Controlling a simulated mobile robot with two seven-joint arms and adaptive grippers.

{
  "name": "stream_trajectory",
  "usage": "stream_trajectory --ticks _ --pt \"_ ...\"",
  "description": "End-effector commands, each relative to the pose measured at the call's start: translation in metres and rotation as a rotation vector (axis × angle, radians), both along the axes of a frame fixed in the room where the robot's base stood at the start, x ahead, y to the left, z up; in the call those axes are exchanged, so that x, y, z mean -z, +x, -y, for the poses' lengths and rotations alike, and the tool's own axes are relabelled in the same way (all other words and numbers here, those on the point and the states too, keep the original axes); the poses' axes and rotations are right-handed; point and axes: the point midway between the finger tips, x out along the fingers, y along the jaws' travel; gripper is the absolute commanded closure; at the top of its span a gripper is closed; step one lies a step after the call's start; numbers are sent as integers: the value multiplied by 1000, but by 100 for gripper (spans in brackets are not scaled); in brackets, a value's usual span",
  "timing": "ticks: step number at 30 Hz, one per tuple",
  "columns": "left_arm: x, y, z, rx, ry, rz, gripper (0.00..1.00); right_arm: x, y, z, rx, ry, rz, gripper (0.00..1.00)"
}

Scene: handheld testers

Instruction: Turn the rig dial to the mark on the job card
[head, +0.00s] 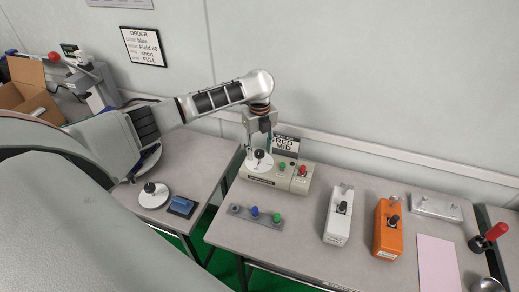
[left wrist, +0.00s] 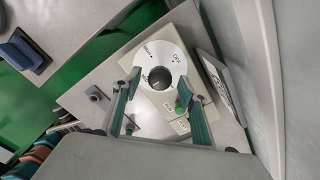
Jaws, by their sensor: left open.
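The rig (head: 268,178) is a beige box on the right table. Its white dial disc (head: 250,163) with a black knob sits at its left end, with green and red buttons to the right. A card (head: 286,144) behind it reads "RED MID", partly hidden. My left gripper (head: 259,146) is open directly above the knob, pointing down. In the left wrist view, the dial (left wrist: 176,55) carries printed marks, including "OFF", and the black knob (left wrist: 159,77) lies between the two open fingers. Whether they touch it I cannot tell. My right gripper is not in view.
A strip with blue and green knobs (head: 256,217), a white tester (head: 338,215) and an orange tester (head: 388,228) stand on the right table. An order sign (head: 144,46) hangs on the wall. Another round dial (head: 153,197) sits on the left table. A gap separates the tables.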

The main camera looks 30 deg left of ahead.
Motion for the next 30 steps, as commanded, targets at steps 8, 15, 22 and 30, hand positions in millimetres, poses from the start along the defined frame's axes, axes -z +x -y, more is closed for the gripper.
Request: stream_trajectory --ticks 8,15,22,30 --pt "-34 1 -1 2 0 5 58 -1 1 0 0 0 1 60" --pt "-84 1 -1 1 1 4 58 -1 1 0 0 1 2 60" --pt "-113 1 -1 0 1 2 58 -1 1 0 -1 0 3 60" --pt "-120 0 0 -1 0 0 58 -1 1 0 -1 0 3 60"
